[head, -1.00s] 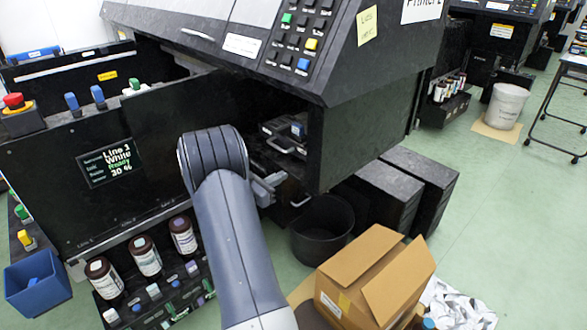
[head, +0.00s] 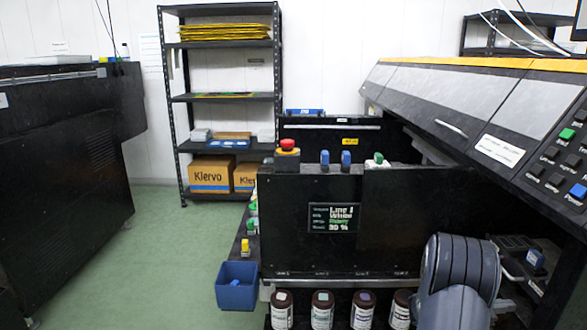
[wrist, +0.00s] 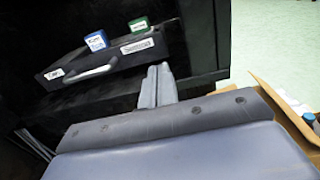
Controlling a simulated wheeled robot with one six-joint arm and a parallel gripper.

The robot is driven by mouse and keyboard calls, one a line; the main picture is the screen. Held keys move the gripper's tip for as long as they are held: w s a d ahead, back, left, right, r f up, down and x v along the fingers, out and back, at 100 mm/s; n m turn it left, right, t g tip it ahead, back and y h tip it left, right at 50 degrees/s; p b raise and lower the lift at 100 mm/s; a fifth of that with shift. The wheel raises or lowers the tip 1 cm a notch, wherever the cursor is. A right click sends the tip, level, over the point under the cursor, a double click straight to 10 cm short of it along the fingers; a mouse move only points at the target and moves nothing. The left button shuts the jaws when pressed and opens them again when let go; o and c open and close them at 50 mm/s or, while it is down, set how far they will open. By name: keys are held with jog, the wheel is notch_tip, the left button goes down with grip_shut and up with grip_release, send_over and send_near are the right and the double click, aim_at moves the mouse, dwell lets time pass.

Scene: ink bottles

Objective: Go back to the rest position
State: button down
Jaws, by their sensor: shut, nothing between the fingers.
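My gripper (wrist: 159,82) shows in the wrist view with its fingers together and nothing between them. Its fingers point toward a black drawer-like tray (wrist: 110,60) with a pale handle, a blue-capped item (wrist: 96,41) and a green-capped item (wrist: 139,25). I cannot tell whether the fingers touch the tray. In the head view my grey arm is at the lower right, in front of the printer, and hides my gripper there.
Several brown bottles (head: 322,309) stand in a row below the printer's black panel (head: 290,230). A blue bin (head: 237,285) hangs at its left. A shelf rack (head: 222,98) stands behind. Green floor (head: 150,240) is clear at left. A cardboard box (wrist: 284,112) is right in the wrist view.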

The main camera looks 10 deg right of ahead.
aim_at(528, 315)
jog(key=x, duration=0.8)
jog(key=shift+d, duration=0.25)
